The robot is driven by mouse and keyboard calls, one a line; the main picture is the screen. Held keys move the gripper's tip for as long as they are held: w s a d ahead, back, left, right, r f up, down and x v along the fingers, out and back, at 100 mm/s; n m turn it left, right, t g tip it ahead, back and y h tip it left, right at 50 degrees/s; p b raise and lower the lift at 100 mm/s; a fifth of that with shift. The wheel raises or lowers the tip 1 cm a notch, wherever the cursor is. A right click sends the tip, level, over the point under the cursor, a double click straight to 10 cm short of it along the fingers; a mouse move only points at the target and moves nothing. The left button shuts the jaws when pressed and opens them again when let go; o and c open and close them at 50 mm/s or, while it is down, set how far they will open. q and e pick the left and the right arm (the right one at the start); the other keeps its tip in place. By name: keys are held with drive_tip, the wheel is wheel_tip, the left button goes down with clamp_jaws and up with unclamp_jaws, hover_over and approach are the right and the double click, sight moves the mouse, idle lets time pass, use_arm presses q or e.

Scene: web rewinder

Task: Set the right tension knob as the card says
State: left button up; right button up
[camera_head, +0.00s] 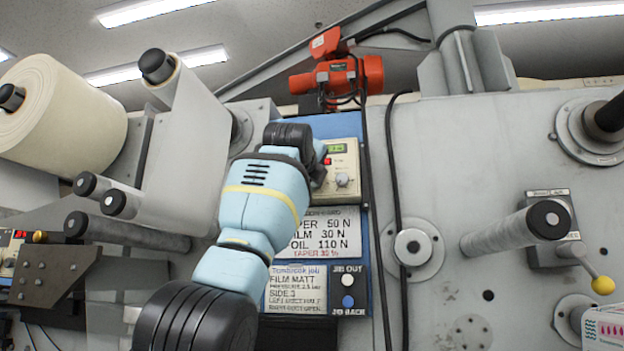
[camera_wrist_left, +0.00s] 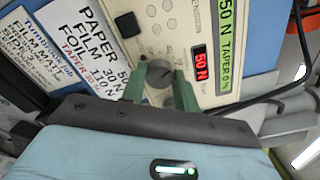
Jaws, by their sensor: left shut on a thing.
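My left gripper (camera_wrist_left: 160,88) has its green fingers shut on a grey round knob (camera_wrist_left: 160,72) on the cream tension unit (camera_wrist_left: 185,20). The red display (camera_wrist_left: 201,66) beside the knob reads 50 N. A green display (camera_wrist_left: 230,40) also shows 50 N and a taper line. In the head view my left arm covers the left part of the unit; another round knob (camera_head: 342,180) shows just right of the gripper. The setting card (camera_head: 335,232) reads paper 50 N, film 30 N, foil 110 N, taper 30 %. The job card (camera_head: 296,289) reads film matt; its small print is blurred.
Black cables (camera_head: 394,200) hang right of the blue board. A roller (camera_head: 515,228) and yellow-ended lever (camera_head: 602,284) stick out at right. A large web roll (camera_head: 65,115) is at left.

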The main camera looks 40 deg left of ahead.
idle(0.3)
use_arm(q)
drive_tip(key=o, duration=1)
drive_tip(key=shift+c, duration=0.2)
drive_tip(key=v, duration=0.8)
drive_tip(key=shift+w, duration=0.1)
